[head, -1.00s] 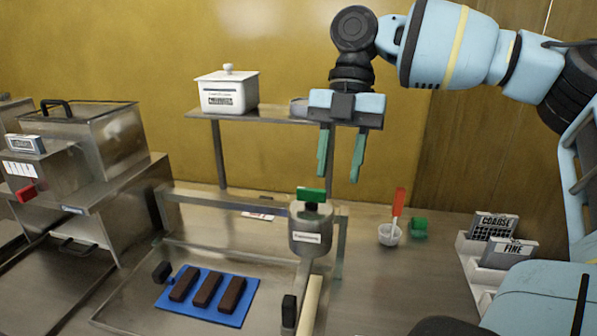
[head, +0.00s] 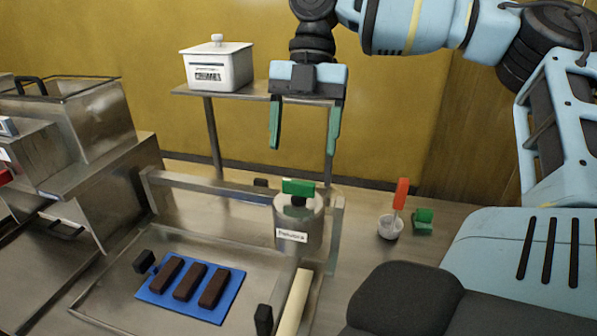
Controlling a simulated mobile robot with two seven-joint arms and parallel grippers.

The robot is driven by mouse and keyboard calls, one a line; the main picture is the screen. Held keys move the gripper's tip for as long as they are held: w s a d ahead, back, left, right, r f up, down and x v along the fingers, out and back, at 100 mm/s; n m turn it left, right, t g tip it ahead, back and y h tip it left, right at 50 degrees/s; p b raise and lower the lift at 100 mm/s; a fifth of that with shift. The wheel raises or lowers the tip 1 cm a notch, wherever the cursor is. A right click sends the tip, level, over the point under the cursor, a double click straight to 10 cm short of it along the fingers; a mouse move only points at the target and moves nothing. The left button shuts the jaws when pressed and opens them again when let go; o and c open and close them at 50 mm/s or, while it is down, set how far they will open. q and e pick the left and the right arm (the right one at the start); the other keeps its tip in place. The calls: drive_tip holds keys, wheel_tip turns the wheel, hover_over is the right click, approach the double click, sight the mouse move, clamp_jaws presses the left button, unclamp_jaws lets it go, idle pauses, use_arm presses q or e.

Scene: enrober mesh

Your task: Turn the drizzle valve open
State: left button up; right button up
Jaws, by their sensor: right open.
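The drizzle valve looks to be the green handle (head: 299,187) on top of a steel labelled canister (head: 298,227), mounted at the right of a metal frame. My right gripper (head: 304,141) is open, with its two green fingers pointing down. It is empty and sits above the green handle, apart from it. Three dark brown bars (head: 187,283) lie on a blue mat (head: 157,297) in the steel tray below and left of the canister. My left gripper is not in view.
A shelf (head: 250,94) behind my right gripper holds a white lidded box (head: 216,66). A white cup (head: 390,227) with a red-handled tool (head: 401,193) and a green block (head: 423,222) stand at the right. Steel machinery (head: 85,150) fills the left. The counter between canister and cup is clear.

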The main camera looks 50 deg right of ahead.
sight(299, 181)
drive_tip(key=x, duration=0.6)
drive_tip(key=shift+s+f, duration=0.1)
drive_tip(key=shift+f, duration=0.15)
drive_tip(key=shift+c, duration=0.3)
drive_tip(key=c, duration=0.9)
